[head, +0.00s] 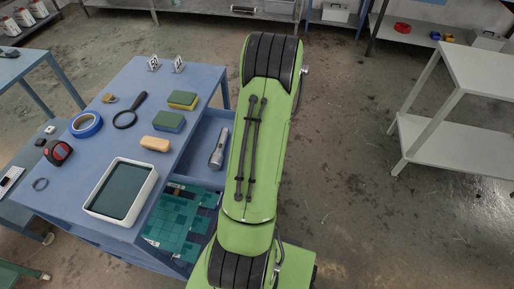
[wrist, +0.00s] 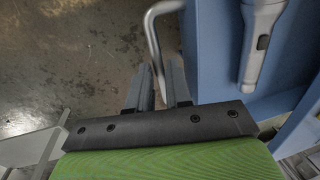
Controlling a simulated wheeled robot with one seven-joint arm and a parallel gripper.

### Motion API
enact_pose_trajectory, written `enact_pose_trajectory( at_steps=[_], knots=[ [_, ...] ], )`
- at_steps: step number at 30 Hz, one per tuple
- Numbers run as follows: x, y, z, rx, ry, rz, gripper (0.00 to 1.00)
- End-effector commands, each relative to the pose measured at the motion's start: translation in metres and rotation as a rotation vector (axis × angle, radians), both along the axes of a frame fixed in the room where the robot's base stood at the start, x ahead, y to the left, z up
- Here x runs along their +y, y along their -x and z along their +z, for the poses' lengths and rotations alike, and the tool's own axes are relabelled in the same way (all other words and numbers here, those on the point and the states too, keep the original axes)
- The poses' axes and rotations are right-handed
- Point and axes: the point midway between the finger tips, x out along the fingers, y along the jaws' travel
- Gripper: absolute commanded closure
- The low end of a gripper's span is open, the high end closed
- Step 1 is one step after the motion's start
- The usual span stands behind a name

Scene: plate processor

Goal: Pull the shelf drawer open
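The blue shelf drawer (head: 204,131) shows beside the right edge of the blue table, partly behind my green arm. Its inside is visible from above, with a grey flashlight (head: 218,148) lying in it. In the wrist view the drawer's blue front wall (wrist: 190,45) stands to the right of a bent silver handle (wrist: 153,42). In the head view my gripper and the handle are hidden behind my arm.
The blue table (head: 110,98) holds a tray (head: 121,191), blue tape (head: 86,124), a magnifier (head: 130,110) and sponges. Below the drawer lies a green mat (head: 178,222). Bare floor (head: 350,130) is free to the right, up to a grey table (head: 480,75).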

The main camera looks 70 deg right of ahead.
Motion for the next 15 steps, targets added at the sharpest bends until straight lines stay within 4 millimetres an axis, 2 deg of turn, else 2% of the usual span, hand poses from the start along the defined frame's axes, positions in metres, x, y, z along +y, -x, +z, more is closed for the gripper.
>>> enact_pose_trajectory(
  at_steps=[1,3,11,15],
  knots=[
    [0.000,0.000,0.000,0.000,0.000,0.000,0.72],
    [0.000,0.000,0.000,0.000,0.000,0.000,0.62],
    [0.000,0.000,0.001,0.000,0.001,0.000,0.62],
    [-0.001,0.002,0.018,-0.001,0.005,0.000,0.62]
  ],
)
